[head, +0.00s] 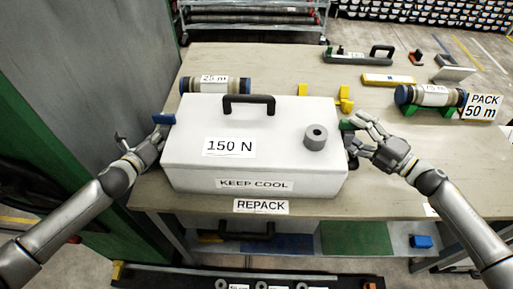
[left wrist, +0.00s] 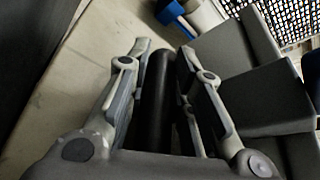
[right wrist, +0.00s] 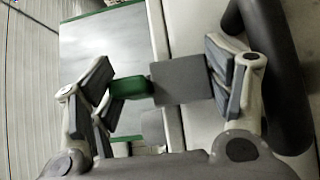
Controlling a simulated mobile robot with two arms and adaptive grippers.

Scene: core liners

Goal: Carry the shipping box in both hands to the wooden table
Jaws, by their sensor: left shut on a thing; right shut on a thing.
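The shipping box (head: 200,172) is a white case labelled "150 N" and "KEEP COOL", with a black handle on its lid. It sits at the front edge of a pale-topped table (head: 290,62); whether it touches the top or is just above is hard to tell. My left gripper (head: 160,134) is at its left side, shut around a dark bar in the left wrist view (left wrist: 163,75). The side grips are mostly hidden in the head view.
A grey ring (head: 316,137) lies on the box lid. Labelled cylinders (head: 215,85) and (head: 435,95), yellow blocks (head: 346,98) and tools stand behind and right. A green frame (head: 150,200) and grey panel are close on the left. A lower shelf holds more items.

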